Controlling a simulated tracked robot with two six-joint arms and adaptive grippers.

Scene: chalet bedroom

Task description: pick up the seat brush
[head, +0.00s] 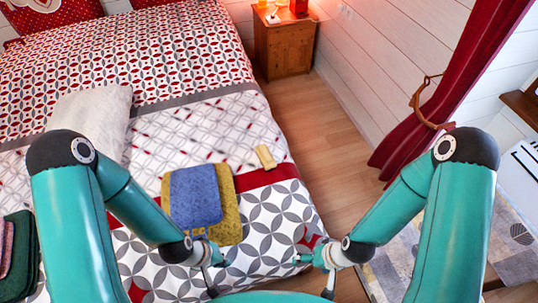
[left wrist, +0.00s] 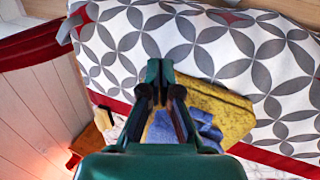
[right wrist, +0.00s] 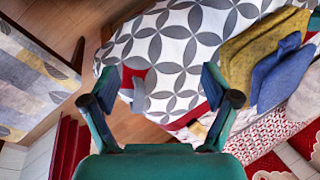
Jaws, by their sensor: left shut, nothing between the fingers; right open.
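The seat brush looks to be the small, pale wooden block (head: 265,157) lying on the bed near its right edge, just beyond the folded towels. A tan piece of it (left wrist: 104,118) shows at the left in the left wrist view. My left gripper (head: 222,266) is shut and empty over the near part of the bed, on the near side of the towels; its fingers meet in the left wrist view (left wrist: 160,66). My right gripper (head: 306,277) is open and empty near the bed's right edge. Its spread fingers show in the right wrist view (right wrist: 160,80). Both are well apart from the brush.
A blue folded cloth (head: 195,196) lies on a mustard one (head: 229,215) on the patterned bed (head: 275,215). A grey-white pillow (head: 92,117) is farther left. Dark green folded cloth (head: 20,250) is at far left. A nightstand (head: 284,45) stands beyond; floor (head: 318,125) is clear.

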